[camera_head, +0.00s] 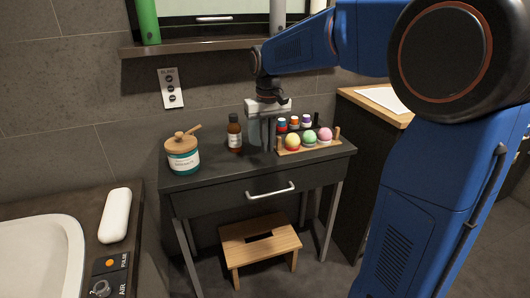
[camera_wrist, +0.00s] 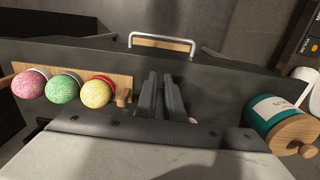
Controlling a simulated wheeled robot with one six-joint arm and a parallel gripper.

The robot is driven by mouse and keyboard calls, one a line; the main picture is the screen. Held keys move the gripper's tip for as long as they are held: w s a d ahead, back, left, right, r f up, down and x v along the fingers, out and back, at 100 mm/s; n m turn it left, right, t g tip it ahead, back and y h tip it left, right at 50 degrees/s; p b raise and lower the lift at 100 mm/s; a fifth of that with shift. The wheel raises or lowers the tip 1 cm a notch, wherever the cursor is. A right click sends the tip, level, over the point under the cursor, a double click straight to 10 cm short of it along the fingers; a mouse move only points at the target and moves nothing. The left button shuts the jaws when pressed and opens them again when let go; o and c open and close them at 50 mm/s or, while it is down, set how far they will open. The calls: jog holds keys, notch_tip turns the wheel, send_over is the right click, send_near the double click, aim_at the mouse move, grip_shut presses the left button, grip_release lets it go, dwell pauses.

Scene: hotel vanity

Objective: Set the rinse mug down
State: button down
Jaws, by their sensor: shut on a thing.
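My gripper (camera_head: 268,146) points down over the dark vanity table (camera_head: 205,184), between a brown bottle and a wooden rack. In the wrist view, the two dark fingers (camera_wrist: 162,88) are close together with a narrow gap. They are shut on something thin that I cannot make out. I cannot pick out a rinse mug in either view. A small pale spot (camera_wrist: 193,120) shows beside the fingers, too little to identify. I cannot tell whether the fingertips touch the tabletop.
Left of my gripper stand the brown bottle (camera_head: 234,138) and a teal-and-white jar (camera_head: 183,160) with a wooden lid. Right of it is the wooden rack (camera_head: 290,151) with colored balls; small bottles stand behind. The table's front strip is clear. A wooden stool (camera_head: 240,252) stands below.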

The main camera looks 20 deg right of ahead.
aim_at(267, 163)
jog(key=shift+f, duration=1.9)
jog(key=shift+f, duration=0.15)
jog(key=c, duration=1.9)
grip_release()
jog(key=shift+o, duration=0.2)
